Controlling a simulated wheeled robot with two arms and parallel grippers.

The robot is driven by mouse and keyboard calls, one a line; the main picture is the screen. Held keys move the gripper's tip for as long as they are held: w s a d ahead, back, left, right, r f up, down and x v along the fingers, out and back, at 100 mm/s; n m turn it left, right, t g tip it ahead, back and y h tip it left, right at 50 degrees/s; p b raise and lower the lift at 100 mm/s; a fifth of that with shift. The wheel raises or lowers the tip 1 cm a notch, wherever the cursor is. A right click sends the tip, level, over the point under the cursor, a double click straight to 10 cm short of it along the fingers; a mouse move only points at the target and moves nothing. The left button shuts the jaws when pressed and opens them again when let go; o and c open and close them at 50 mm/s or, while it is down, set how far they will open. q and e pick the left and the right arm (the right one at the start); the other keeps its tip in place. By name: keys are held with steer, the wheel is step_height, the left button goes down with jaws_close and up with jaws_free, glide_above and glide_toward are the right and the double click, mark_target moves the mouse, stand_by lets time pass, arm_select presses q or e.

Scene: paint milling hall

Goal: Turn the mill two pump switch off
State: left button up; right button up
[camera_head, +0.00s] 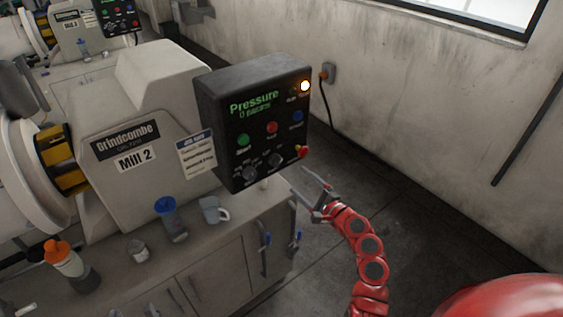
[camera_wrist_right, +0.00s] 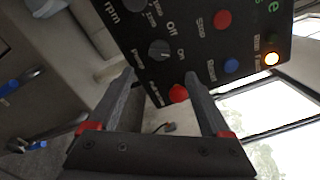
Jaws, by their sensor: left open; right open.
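The Mill 2 control box (camera_head: 225,120) is a black panel at the right end of the Mill 2 machine (camera_head: 140,150). The pump switch (camera_head: 275,160) is a dark knob low on its face, and it shows in the right wrist view (camera_wrist_right: 160,50) with "Off" and "On" printed beside it. Which way it points is unclear. My right gripper (camera_head: 300,183) is open and empty, just below and right of the box. In the right wrist view its fingertips (camera_wrist_right: 159,77) spread near the pump switch, apparently not touching it. My left gripper is not in view.
A red stop button (camera_wrist_right: 178,93) sits beside the pump switch, and another knob (camera_head: 250,173) is to its left. An amber lamp (camera_head: 305,86) glows at the top right. A blue-topped cup (camera_head: 168,215), grey mug (camera_head: 212,210) and orange-capped bottle (camera_head: 65,258) stand on the counter.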

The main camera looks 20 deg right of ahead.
mark_target(280, 163)
steer(key=p+x, duration=0.1)
steer(key=x, duration=0.8)
steer(key=shift+w+a+f, duration=0.1)
steer(key=shift+w+a, duration=0.1)
steer(key=shift+w, duration=0.3)
jaws_close()
steer(key=shift+n+b, duration=6.1)
steer(key=shift+b, duration=3.45)
